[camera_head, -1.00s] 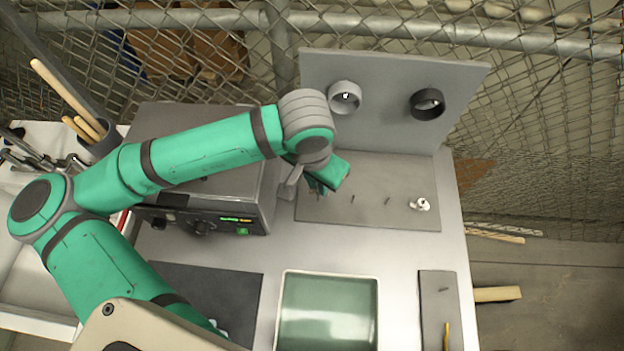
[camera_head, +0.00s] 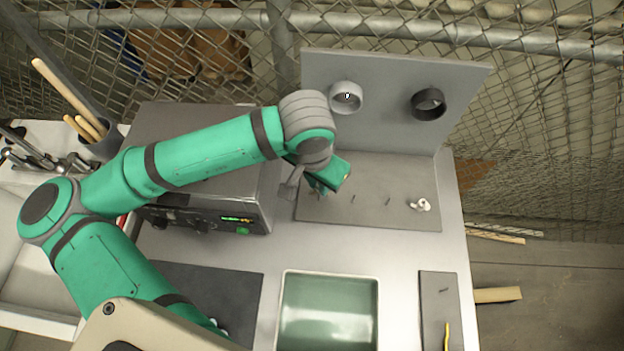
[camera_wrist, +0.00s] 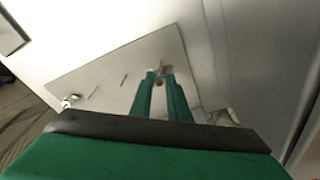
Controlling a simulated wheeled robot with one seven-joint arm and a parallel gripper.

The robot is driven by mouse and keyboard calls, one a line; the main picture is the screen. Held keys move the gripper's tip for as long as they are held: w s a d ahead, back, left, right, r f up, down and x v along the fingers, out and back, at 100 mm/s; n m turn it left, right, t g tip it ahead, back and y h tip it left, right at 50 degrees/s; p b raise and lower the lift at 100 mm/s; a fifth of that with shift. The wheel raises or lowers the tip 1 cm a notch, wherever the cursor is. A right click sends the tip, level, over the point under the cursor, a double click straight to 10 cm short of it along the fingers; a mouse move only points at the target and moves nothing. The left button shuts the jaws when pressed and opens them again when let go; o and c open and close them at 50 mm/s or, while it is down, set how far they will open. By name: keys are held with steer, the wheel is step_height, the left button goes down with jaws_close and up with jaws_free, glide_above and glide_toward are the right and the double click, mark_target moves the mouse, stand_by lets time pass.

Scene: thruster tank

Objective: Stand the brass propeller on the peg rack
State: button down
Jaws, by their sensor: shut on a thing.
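The peg rack (camera_head: 380,172) is a flat grey plate with several thin upright pegs, at the back of the bench. A white propeller (camera_head: 420,205) sits at its right end; it also shows in the wrist view (camera_wrist: 70,100). My gripper (camera_head: 318,191) is low over the rack's left end. In the wrist view my gripper (camera_wrist: 160,73) has its fingertips close together on a small brownish piece (camera_wrist: 161,69), which looks like the brass propeller. The fingers hide most of it. I cannot tell whether it is around a peg or just above one.
An upright grey board with a light ring (camera_head: 345,97) and a black ring (camera_head: 428,104) stands behind the rack. A dark instrument box (camera_head: 205,215) is close on the left. In front are a green tray (camera_head: 330,315), a dark mat (camera_head: 210,290) and a narrow peg plate (camera_head: 433,295).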

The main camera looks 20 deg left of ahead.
steer(key=shift+s+d+f, duration=0.1)
steer(key=shift+f, duration=2.35)
stand_by(1.9)
steer(key=c, duration=1.6)
jaws_free()
